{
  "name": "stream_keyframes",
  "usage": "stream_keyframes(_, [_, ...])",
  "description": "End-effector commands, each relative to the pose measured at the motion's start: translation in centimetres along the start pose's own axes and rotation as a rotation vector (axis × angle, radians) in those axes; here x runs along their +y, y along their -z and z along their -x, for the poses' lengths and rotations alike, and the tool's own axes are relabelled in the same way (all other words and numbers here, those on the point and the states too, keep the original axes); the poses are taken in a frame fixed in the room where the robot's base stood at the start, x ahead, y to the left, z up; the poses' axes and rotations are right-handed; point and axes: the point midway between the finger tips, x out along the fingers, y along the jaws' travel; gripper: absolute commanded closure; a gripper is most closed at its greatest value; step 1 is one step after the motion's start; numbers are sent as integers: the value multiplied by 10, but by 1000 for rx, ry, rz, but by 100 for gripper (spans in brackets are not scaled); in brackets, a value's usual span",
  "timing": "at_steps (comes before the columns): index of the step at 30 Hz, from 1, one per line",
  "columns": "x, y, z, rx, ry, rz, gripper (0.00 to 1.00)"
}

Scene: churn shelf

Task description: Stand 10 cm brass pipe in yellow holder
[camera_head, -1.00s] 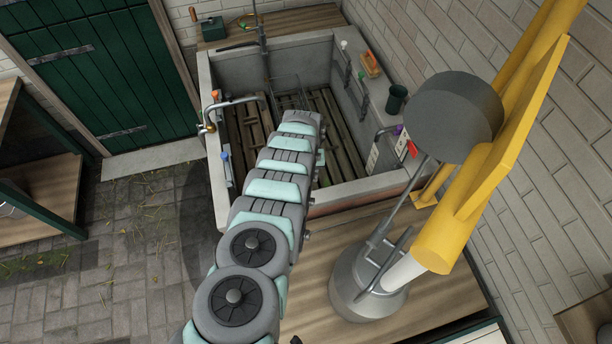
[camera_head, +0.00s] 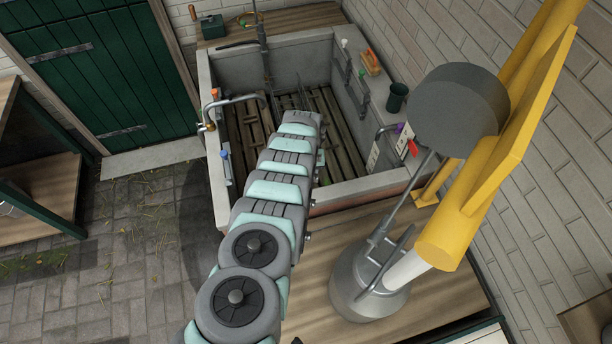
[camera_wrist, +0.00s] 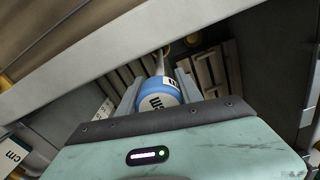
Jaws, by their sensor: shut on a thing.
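In the wrist view, my gripper (camera_wrist: 158,86) is shut on a blue-banded piece (camera_wrist: 157,95) with a white face and dark lettering that seems to include "cm". A pale thin shaft (camera_wrist: 159,63) shows beyond it. A brass surface cannot be made out, so I cannot tell if this is the 10 cm brass pipe. In the head view, my arm hides the gripper and the held piece over the sink.
The concrete sink (camera_head: 215,180) has wooden slats (camera_head: 340,130) on its floor. A metal tap (camera_head: 235,100) reaches over its left wall. Purple and red-handled fittings (camera_head: 412,148) and a dark green cup (camera_head: 397,97) are at the right wall. A large metal churn (camera_head: 365,290) stands in front.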

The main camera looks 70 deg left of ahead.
Motion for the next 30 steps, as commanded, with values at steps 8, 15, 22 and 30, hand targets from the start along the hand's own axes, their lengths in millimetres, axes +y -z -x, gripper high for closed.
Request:
stream_keyframes(8, [0,0,-2,1,0,0,51])
stream_keyframes(15, [0,0,-2,0,0,0,32])
stream_keyframes(22, [0,0,-2,0,0,0,27])
stream_keyframes(30, [0,0,-2,0,0,0,7])
